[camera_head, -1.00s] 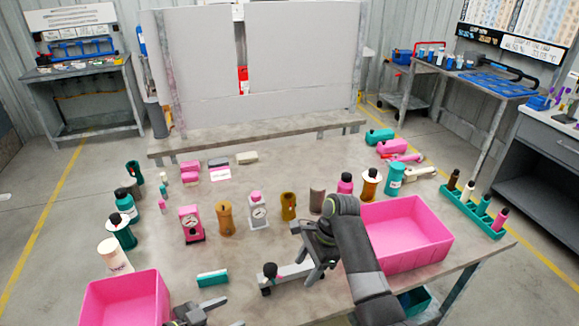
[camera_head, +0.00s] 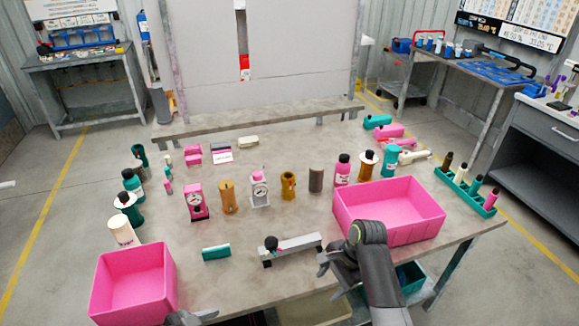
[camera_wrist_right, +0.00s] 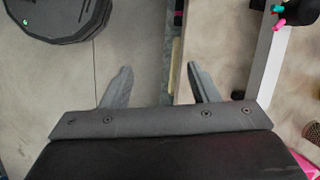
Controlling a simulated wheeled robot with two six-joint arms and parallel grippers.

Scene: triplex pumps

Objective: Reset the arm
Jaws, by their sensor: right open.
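My right gripper (camera_head: 328,275) is over the table's front edge, just right of the grey bar with a black knob (camera_head: 291,249). Its two fingers show spread apart in the right wrist view (camera_wrist_right: 160,84), with nothing between them. Part of the bar with its black knob also shows at the upper right of the wrist view (camera_wrist_right: 292,12). My left gripper (camera_head: 190,318) shows only in part at the bottom edge, near the left pink bin; its jaws are not clear.
Pink bins stand at the table's front left (camera_head: 133,279) and right (camera_head: 390,213). A teal block (camera_head: 216,252) lies between the left bin and the bar. Pumps and bottles stand across the middle. A teal rack (camera_head: 465,191) is at the right. The front centre is mostly clear.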

